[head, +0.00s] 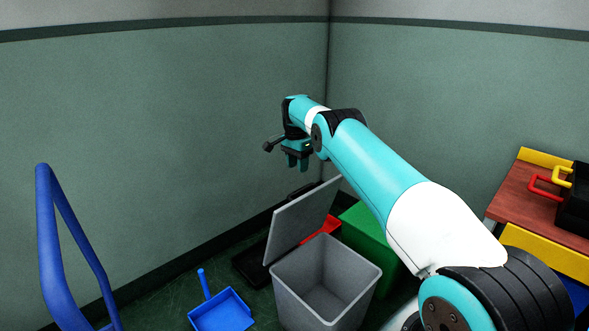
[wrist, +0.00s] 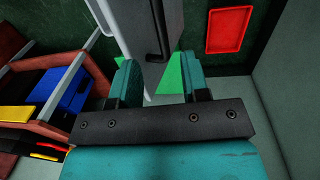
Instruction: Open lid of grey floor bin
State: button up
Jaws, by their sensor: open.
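The grey floor bin (head: 300,298) stands open at the lower middle of the head view, and its inside looks empty. Its grey lid (head: 303,222) is raised and leans back steeply from the bin's left rear edge. My gripper (head: 297,165) is above the lid's upper end, fingers pointing down, open and empty. In the wrist view, a grey panel that looks like the lid (wrist: 150,45), with a dark handle on it, is beyond and partly between my open fingers (wrist: 160,75). I cannot tell whether they touch it.
A green box (head: 365,232) and a red item (head: 322,227) are behind the bin. A blue dustpan (head: 221,311) lies on the floor to its left. A blue rail (head: 46,230) is at far left, and a brown-topped table (head: 525,200) at right. Walls meet behind my arm.

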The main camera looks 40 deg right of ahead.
notch_tip(320, 180, up, 7)
jog(key=p, duration=0.6)
send_over(305, 190)
jog(key=w+a, duration=0.2)
jog(key=shift+r, duration=0.15)
jog(key=shift+d+f, duration=0.1)
jog(key=shift+f, duration=0.1)
jog(key=c, duration=0.6)
jog(key=s+d+f+t, duration=0.1)
jog(key=s+d+f, duration=0.1)
jog(key=d+f+t+b, duration=0.1)
jog(key=f, duration=0.1)
jog(key=shift+s+f+n+t, duration=0.1)
jog(key=shift+s+n+t, duration=0.2)
jog(key=shift+s+n, duration=0.1)
grip_shut()
jog(key=s+a+f+t, duration=0.2)
jog(key=s+a+t, duration=0.1)
jog(key=s, duration=0.3)
jog(key=shift+m+y, duration=0.3)
jog(key=shift+y, duration=0.1)
jog(key=x, duration=1)
jog(key=shift+w+d+r, duration=0.15)
jog(key=shift+w, duration=0.05)
